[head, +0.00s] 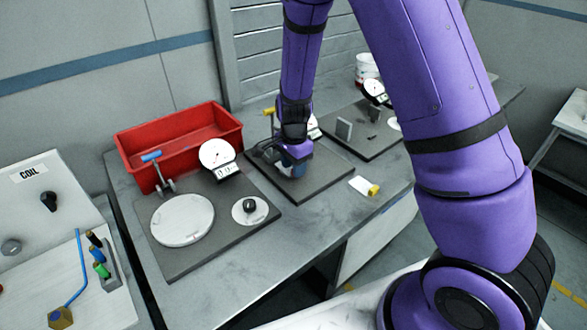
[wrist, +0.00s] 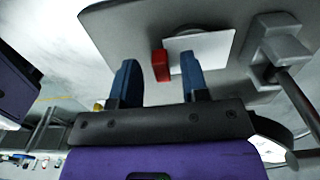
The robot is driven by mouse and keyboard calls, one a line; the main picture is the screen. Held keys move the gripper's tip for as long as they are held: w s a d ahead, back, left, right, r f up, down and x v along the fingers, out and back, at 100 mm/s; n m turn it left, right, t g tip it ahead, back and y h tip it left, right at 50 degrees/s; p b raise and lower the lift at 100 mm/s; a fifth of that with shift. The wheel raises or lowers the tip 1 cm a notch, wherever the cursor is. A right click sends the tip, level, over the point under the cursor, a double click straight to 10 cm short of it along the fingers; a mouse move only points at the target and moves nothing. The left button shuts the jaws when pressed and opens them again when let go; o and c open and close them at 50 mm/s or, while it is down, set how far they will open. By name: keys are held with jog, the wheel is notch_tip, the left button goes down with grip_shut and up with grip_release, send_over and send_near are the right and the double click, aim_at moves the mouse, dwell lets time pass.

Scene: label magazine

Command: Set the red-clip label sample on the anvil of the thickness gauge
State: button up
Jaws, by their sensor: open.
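The red-clip label sample shows in the wrist view as a white card (wrist: 212,46) with a red clip (wrist: 160,66) at its left end. The card lies on a small round disc on the middle gauge's grey base plate (wrist: 120,28). My gripper (head: 297,166) is open over the middle plate in the head view. In the wrist view its blue fingers stand on either side of the red clip; I cannot tell whether they touch it. In the head view my gripper and arm hide the sample and most of the gauge; part of its dial (head: 314,128) shows.
A yellow-clip sample (head: 366,187) lies on the bench's front part. Left is a gauge with a large round plate (head: 182,219) and dial (head: 217,154); right is another gauge (head: 376,91). A red bin (head: 180,140) stands behind. A metal block (wrist: 276,48) stands beside the card.

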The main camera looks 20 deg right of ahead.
jog(key=s+d+r+n+t+y, duration=0.1)
jog(key=s+r+n, duration=0.1)
jog(key=r, duration=0.8)
jog(key=s+d+r+n, duration=0.1)
jog(key=s+r, duration=0.2)
jog(key=r, duration=0.7)
jog(key=s+d+r+n+t, duration=0.2)
jog(key=s+r+n, duration=0.3)
jog(key=s, duration=0.6)
jog(key=s+d+r+n+t+h, duration=0.1)
jog(key=s+d+r+n+t, duration=0.1)
jog(key=s+r+n, duration=0.4)
jog(key=s+d+r, duration=0.1)
jog(key=s+r, duration=0.2)
jog(key=s, duration=0.2)
jog(key=shift+d, duration=0.4)
jog(key=shift+o, duration=0.2)
jog(key=shift+r, duration=0.1)
